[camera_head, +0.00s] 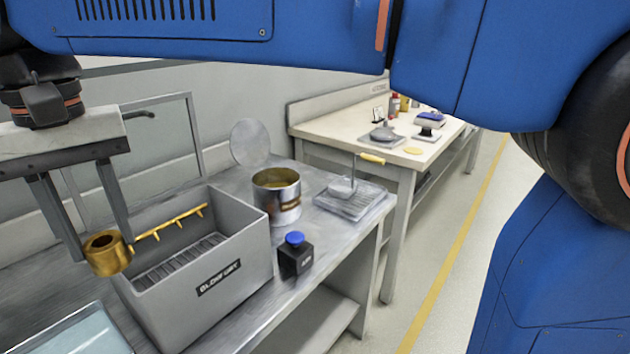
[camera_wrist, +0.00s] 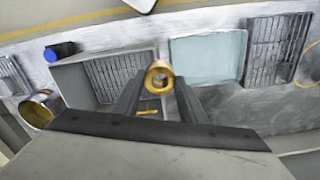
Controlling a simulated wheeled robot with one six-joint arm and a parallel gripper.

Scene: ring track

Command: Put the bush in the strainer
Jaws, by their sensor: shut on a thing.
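The bush (camera_head: 107,258) is a short brass ring with a hole through it. My gripper (camera_head: 104,243) is shut on it, one finger on each side, with the fingers pointing down. The bush also shows between the fingertips in the wrist view (camera_wrist: 159,77). In the head view it appears at the left end of the grey box, held up near its rim. A round metal can (camera_head: 277,205) with a golden inside stands right of the box, and also shows in the wrist view (camera_wrist: 36,116). I cannot tell clearly whether a strainer sits in it.
The grey labelled box (camera_head: 232,276) has a slatted floor and a yellow nozzle bar (camera_head: 172,223). A pale-blue tray (camera_head: 75,338) lies front left. Another table stands behind.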

